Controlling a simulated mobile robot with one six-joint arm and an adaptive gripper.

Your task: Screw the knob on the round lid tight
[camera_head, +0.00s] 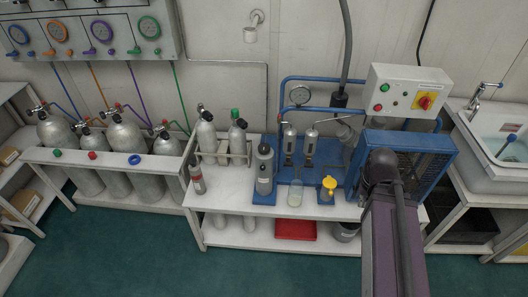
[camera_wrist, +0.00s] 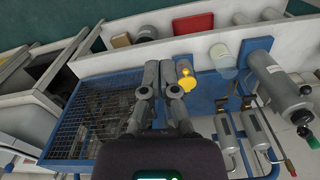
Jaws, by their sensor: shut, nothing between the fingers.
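A grey metal canister (camera_head: 264,172) stands upright on a blue base on the bench, with a round lid (camera_head: 264,150) on top. In the wrist view the canister (camera_wrist: 275,82) shows at the right, its lid end (camera_wrist: 303,120) turned toward the lower right. A small dark knob (camera_wrist: 304,131) seems to sit at that end; how tight it is cannot be told. My gripper (camera_wrist: 160,64) is shut and empty, apart from the canister and to its left in the wrist view. In the head view my arm hides the gripper.
A yellow-topped container (camera_head: 328,187) and a clear beaker (camera_head: 295,193) stand right of the canister. Small cylinders (camera_head: 207,135) stand in a rack to the left.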

